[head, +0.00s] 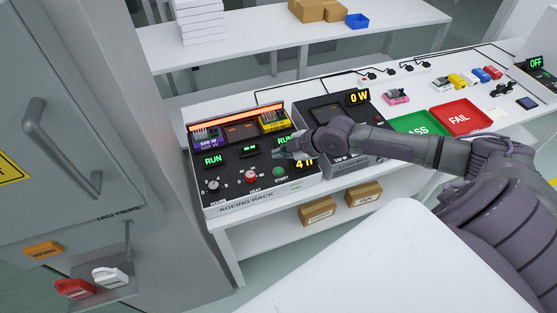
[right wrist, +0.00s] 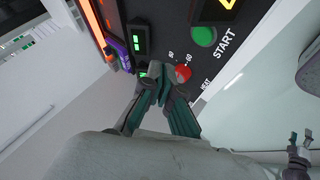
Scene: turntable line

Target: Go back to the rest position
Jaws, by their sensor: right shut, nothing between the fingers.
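My right gripper (head: 284,152) hangs over the front panel of the ageing rack (head: 262,190), by the green RUN displays and above the START button. In the right wrist view its fingertips (right wrist: 166,72) are together beside the red knob (right wrist: 184,72), with nothing between them. I cannot tell if they touch the panel. The right arm reaches in from the right across the second rack unit (head: 345,112). A small gripper with its fingers apart, which looks like my left one (right wrist: 299,139), shows at the lower right of the right wrist view; the head view does not show it.
The green PASS tray (head: 412,117) and red FAIL tray (head: 482,112) lie on the bench right of the racks. Two brown boxes (head: 317,210) sit on the shelf below. A grey cabinet (head: 75,70) stands close on the left. A white surface (head: 380,265) fills the lower foreground.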

